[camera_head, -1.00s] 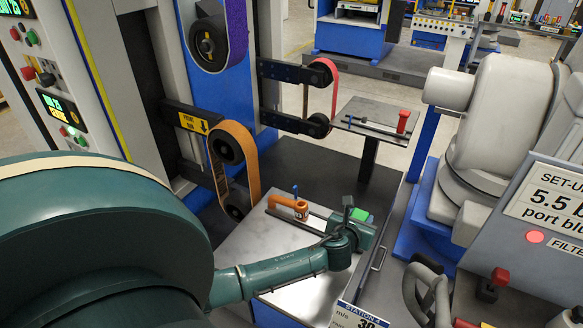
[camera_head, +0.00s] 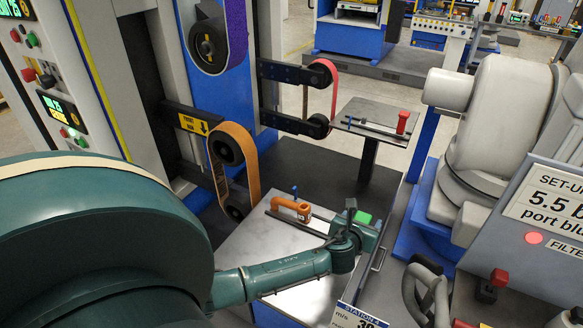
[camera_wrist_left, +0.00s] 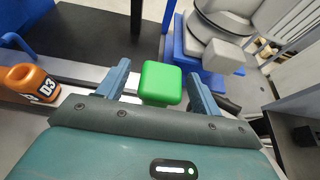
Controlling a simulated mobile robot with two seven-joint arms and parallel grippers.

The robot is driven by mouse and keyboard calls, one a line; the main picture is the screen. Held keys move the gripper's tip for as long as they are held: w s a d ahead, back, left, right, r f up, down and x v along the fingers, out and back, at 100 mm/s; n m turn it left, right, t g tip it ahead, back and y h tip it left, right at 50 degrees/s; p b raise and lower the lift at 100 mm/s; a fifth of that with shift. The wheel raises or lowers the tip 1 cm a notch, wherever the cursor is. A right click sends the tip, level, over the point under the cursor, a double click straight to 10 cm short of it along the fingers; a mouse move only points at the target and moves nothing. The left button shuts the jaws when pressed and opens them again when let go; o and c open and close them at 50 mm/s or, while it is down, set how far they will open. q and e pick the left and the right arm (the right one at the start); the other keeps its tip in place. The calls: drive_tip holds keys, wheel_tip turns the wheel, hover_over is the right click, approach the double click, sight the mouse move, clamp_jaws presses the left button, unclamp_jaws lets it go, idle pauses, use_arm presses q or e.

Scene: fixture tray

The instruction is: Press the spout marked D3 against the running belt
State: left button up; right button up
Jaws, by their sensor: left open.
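The orange spout marked D3 (camera_head: 290,207) lies at the back of the pale metal plate, and it also shows at the left of the left wrist view (camera_wrist_left: 28,84). My left gripper (camera_head: 362,224) is open, to the right of the spout and apart from it. In the left wrist view its fingers (camera_wrist_left: 160,86) stand apart with a green block (camera_wrist_left: 161,83) showing between them; I cannot tell whether they touch it. An orange-brown belt (camera_head: 238,142) runs over two dark rollers behind the plate; motion is not discernible. My right gripper is not in view.
A purple belt (camera_head: 237,30) is above the orange-brown one, and a narrow red belt (camera_head: 333,78) is to its right. A side table (camera_head: 375,112) holds a red part (camera_head: 403,121). A small blue-topped pin (camera_head: 295,190) stands by the spout. Grey machinery (camera_head: 500,125) is at right.

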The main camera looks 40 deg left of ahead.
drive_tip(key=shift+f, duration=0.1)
use_arm(q)
drive_tip(key=shift+s+r, duration=0.15)
drive_tip(key=shift+s, duration=0.1)
drive_tip(key=v, duration=1.2)
drive_tip(key=shift+s+d, duration=0.2)
drive_tip(key=shift+s, duration=0.1)
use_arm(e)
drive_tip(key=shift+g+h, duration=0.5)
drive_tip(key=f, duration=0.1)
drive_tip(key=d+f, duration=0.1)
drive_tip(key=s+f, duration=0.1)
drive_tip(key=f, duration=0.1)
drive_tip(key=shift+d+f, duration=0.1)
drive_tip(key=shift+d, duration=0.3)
